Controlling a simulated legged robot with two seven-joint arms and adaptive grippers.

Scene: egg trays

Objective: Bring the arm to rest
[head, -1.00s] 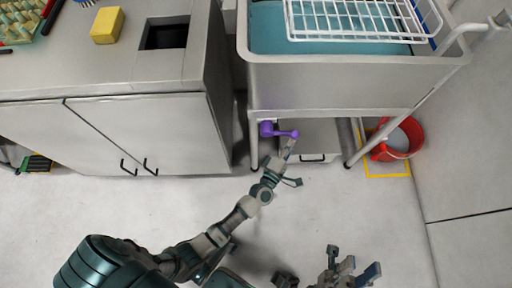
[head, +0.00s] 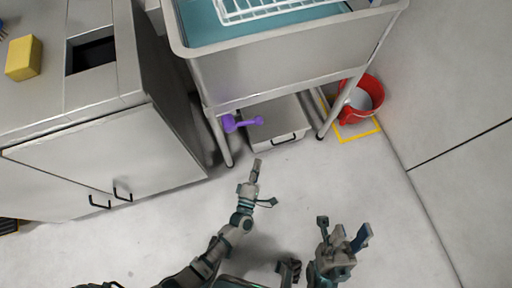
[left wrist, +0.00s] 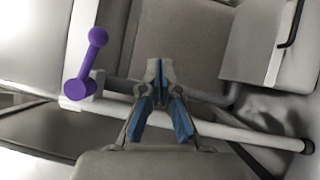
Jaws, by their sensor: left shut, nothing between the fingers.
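My left arm reaches up from the bottom of the head view. Its gripper (head: 257,166) is shut and empty, over the floor just in front of the metal cart (head: 290,72). In the left wrist view the left gripper's fingers (left wrist: 160,72) are together, with nothing seen between them. A purple knobbed handle (head: 242,122) is on the cart's lower part, up and left of the left gripper and apart from it; it also shows in the left wrist view (left wrist: 86,63). My right gripper (head: 343,231) is at the lower right, its fingers apart and empty.
A grey cabinet (head: 110,150) with a yellow sponge (head: 24,58) on top stands at the left. A white wire rack (head: 262,10) lies on the cart. A red bucket (head: 372,94) stands in a yellow floor square at the right. The floor (head: 120,235) at lower left is clear.

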